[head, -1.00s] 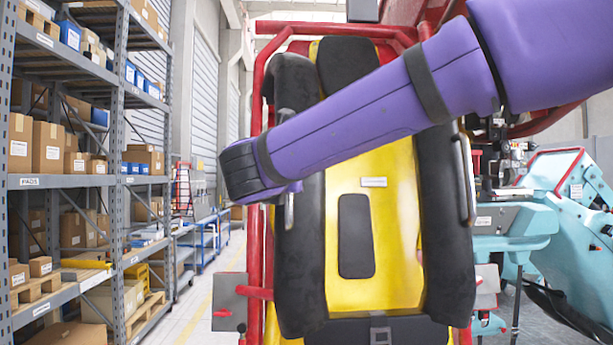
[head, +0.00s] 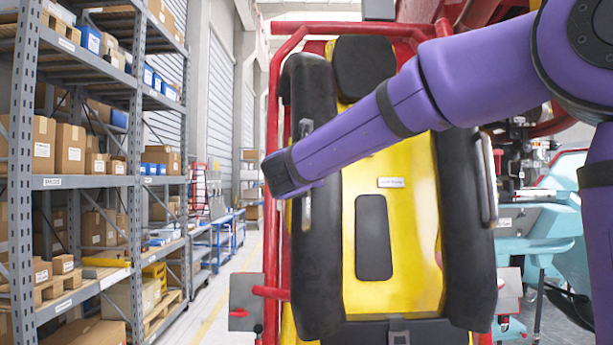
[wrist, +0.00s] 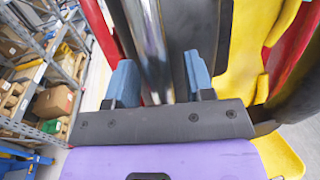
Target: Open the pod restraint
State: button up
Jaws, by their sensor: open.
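The pod restraint is a pair of thick black padded bars, left (head: 318,250) and right (head: 462,240), lying over a yellow seat (head: 412,230). Each bar has an upright metal handle; the left handle (head: 307,212) is partly hidden behind my arm, and the right handle (head: 489,180) is clear. My gripper is at the left handle's middle in the head view, its fingers hidden there. In the wrist view my gripper (wrist: 160,62) has two blue fingers apart, with the shiny handle (wrist: 148,40) running between them, nearer the left finger. I cannot tell whether they touch it.
Shelving with boxes (head: 85,182) lines the left, with an aisle (head: 215,320) between it and the pod. A red tube frame (head: 272,220) surrounds the seat. Teal machinery (head: 535,225) stands at the right. A buckle (head: 399,332) sits at the seat's bottom.

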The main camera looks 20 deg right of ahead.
grip_shut()
jog(key=shift+r, duration=0.1)
